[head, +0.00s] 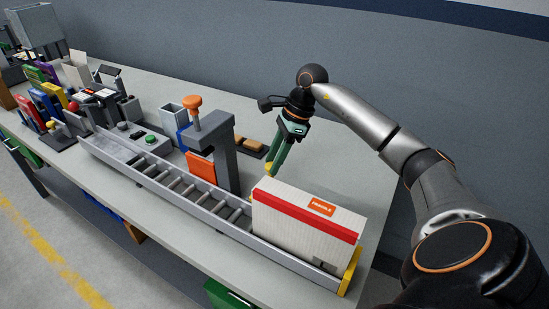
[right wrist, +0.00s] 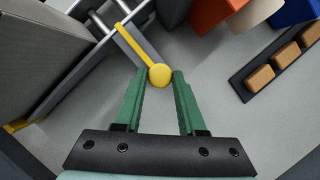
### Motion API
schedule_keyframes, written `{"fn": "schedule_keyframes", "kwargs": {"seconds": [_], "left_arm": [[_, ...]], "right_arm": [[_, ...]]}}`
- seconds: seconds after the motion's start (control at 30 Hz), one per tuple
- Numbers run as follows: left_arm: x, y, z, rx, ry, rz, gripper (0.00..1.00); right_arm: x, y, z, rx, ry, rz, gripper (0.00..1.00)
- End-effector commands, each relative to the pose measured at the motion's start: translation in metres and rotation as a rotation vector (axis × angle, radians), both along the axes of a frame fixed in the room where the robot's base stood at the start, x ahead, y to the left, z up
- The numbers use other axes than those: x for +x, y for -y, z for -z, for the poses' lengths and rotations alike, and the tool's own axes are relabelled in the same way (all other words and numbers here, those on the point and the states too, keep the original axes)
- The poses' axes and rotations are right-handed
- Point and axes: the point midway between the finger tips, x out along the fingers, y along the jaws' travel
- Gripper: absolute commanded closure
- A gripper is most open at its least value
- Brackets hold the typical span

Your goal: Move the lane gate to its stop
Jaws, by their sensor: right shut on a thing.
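The lane gate (right wrist: 135,44) is a thin yellow lever with a round yellow knob (right wrist: 160,75) at its near end, beside the roller lane. In the right wrist view its far end reaches the lane's side rail. My right gripper (head: 269,168) is behind the lane in the head view, pointing down, and its green fingers are shut on the knob. In the head view most of the gate is hidden behind the white box; only a little yellow shows at the fingertips. My left gripper is not in view.
The white box with a red band (head: 305,222) stands on the roller lane (head: 185,188) near its yellow end plate (head: 349,271). A grey post (head: 224,150) with an orange knob and an orange panel (head: 201,166) stand nearby. A dark tray of tan blocks (right wrist: 285,62) lies behind.

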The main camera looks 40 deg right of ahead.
Motion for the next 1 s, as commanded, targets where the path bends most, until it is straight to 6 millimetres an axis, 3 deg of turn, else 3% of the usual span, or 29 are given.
{"fn": "schedule_keyframes", "kwargs": {"seconds": [0.03, 0.2, 0.47, 0.8, 1.0], "left_arm": [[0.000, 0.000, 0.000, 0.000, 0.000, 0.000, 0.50], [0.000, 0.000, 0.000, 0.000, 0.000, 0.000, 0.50], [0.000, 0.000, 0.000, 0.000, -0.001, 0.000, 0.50], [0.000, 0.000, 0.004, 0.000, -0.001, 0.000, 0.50], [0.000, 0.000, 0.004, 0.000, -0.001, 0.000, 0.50]], "right_arm": [[0.000, 0.000, 0.000, 0.000, 0.000, 0.000, 0.81], [0.000, 0.000, 0.000, 0.000, 0.000, 0.000, 1.00], [-0.001, -0.002, 0.000, -0.002, 0.001, -0.001, 1.00], [-0.016, -0.056, 0.000, -0.002, 0.002, -0.004, 1.00], [-0.021, -0.072, -0.001, 0.001, 0.002, -0.001, 1.00]]}}
